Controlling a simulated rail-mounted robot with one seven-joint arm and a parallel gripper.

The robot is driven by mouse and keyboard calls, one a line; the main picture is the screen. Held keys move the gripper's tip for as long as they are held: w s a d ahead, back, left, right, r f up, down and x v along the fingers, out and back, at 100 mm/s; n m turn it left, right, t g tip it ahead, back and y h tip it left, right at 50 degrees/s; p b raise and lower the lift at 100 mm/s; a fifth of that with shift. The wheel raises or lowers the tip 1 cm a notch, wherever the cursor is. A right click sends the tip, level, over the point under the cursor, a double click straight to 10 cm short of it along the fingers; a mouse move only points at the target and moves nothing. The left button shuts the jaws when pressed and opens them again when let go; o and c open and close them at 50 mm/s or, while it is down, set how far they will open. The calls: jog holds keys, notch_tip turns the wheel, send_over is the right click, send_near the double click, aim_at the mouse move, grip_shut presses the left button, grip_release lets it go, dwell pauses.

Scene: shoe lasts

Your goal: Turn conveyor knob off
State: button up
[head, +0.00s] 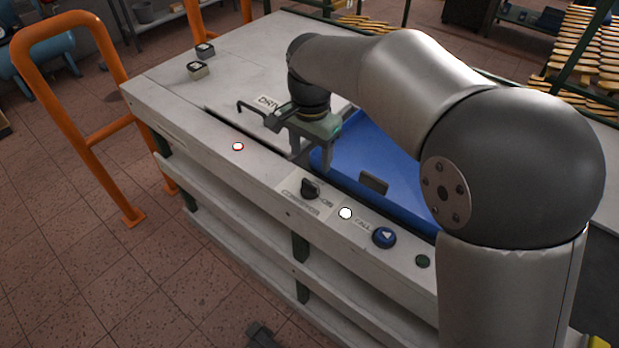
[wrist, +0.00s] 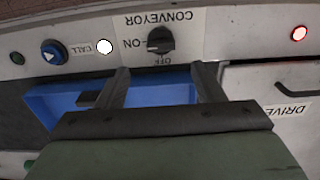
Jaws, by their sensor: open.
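The conveyor knob (head: 311,188) is a black rotary switch on the front rail of the grey bench, with a CONVEYOR label beside it. In the wrist view the knob (wrist: 160,40) sits between an ON mark to its left and an OFF mark just below it. Its grip bar looks roughly sideways, along the ON side; the exact setting is hard to tell. My gripper (head: 311,153) is above the bench, behind the knob, apart from it. In the wrist view the two fingers of my gripper (wrist: 163,71) are spread and empty, with the knob beyond their tips.
A blue tray (head: 351,150) lies beneath and beside my gripper. A lit white lamp (head: 345,213) and a blue CALL button (head: 384,237) are right of the knob. A red-glowing lamp (wrist: 299,33) is near the DRIVE-labelled drawer. An orange rail (head: 83,140) stands at left.

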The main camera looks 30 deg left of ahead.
aim_at(310, 183)
notch_tip(310, 183, down, 9)
jog(key=shift+r+p, duration=0.1)
jog(key=shift+p, duration=0.2)
jog(key=c, duration=1)
